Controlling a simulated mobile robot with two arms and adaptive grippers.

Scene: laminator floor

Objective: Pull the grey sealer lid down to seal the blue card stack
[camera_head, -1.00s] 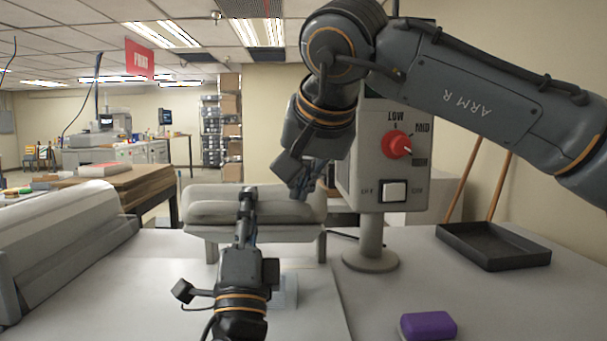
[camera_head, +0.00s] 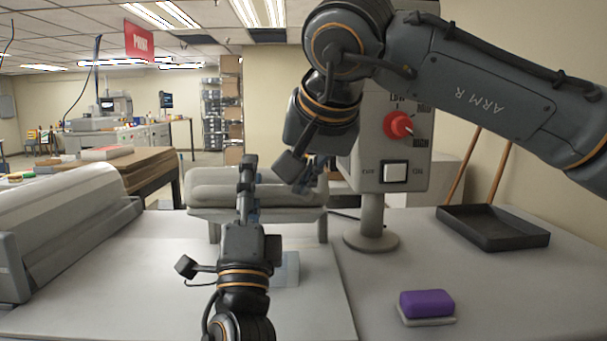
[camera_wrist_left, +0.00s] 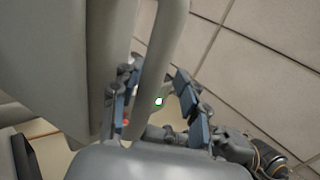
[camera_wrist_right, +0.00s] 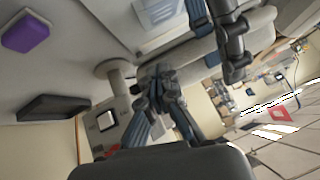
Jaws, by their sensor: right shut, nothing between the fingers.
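The grey sealer lid (camera_head: 290,190) is a padded bar raised above the bench at centre. The blue card stack (camera_head: 289,268) lies on the bench below it, partly hidden behind my left gripper; it also shows in the right wrist view (camera_wrist_right: 160,10). My left gripper (camera_head: 249,165) reaches up at the lid's front. In the left wrist view its fingers (camera_wrist_left: 152,105) are apart, with a grey bar (camera_wrist_left: 158,70) between them and a gap beside the right finger. My right gripper (camera_head: 312,180) is shut and empty, in front of the lid's right end.
A control box with a red dial (camera_head: 398,125) and white switch (camera_head: 395,173) stands on a post at right. A black tray (camera_head: 492,229) and purple block (camera_head: 427,303) lie on the right bench. A large roller machine (camera_head: 65,235) is at left.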

